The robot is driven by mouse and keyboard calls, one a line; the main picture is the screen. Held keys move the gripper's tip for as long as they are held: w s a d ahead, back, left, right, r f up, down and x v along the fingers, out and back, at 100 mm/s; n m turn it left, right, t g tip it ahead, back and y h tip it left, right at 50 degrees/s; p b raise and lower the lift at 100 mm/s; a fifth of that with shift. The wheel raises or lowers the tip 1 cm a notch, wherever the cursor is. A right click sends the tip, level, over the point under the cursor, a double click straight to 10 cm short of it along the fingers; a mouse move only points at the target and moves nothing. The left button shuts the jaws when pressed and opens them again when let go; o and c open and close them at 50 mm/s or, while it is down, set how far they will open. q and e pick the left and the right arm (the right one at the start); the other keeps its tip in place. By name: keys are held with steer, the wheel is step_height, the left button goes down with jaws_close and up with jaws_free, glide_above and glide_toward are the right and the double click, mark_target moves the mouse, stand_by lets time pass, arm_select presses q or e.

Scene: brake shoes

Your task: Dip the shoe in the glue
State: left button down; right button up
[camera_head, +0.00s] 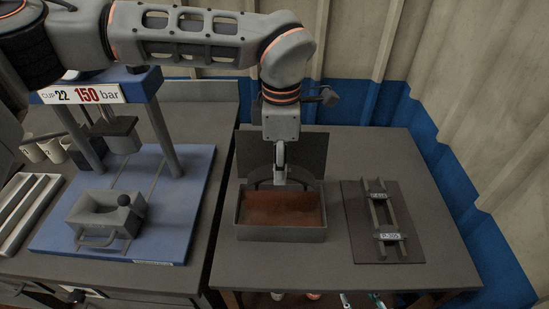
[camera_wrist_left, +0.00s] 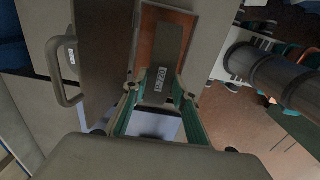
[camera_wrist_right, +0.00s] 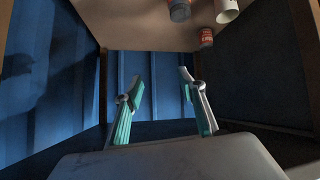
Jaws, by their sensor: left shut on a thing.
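A dark grey curved brake shoe (camera_head: 310,183) with a small label is held in my left gripper (camera_head: 280,180), over the back part of the glue box. The left wrist view shows the shoe (camera_wrist_left: 172,50) as a strip between the green fingers of the left gripper (camera_wrist_left: 160,105), with the red-brown glue behind it. The grey open box (camera_head: 282,234) holds the red-brown glue (camera_head: 282,207). I cannot tell whether the shoe touches the glue.
The box's lid (camera_head: 312,152) stands raised behind it. A dark plate with a rail fixture (camera_head: 386,222) lies to the right on the table (camera_head: 336,268). A blue press (camera_head: 165,215) stands on the left bench. My right gripper is below a surface near blue walls (camera_wrist_right: 50,80).

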arm_select(q)
steer(key=shift+f+b, duration=0.35)
steer(key=shift+f, duration=0.35)
steer(key=shift+f+b, duration=0.5)
steer(key=shift+f, duration=0.4)
steer(key=shift+f+b, duration=0.45)
steer(key=shift+f, duration=0.45)
steer(key=shift+f+b, duration=2.3)
steer(key=shift+f, duration=1.2)
arm_select(e)
steer(key=shift+y, duration=0.3)
steer(key=shift+w+a+f, duration=0.1)
steer(key=shift+a+f, duration=0.25)
steer(key=shift+f, duration=0.5)
steer(key=shift+w+a+f, duration=0.1)
steer(key=shift+a+f, duration=0.2)
steer(key=shift+f, duration=0.55)
steer(key=shift+w+a+f, duration=0.1)
steer(key=shift+a+f, duration=0.25)
steer(key=shift+f, duration=0.5)
steer(key=shift+w+r, duration=0.1)
steer(key=shift+r, duration=0.15)
steer(key=shift+f, duration=0.25)
steer(key=shift+r, duration=0.2)
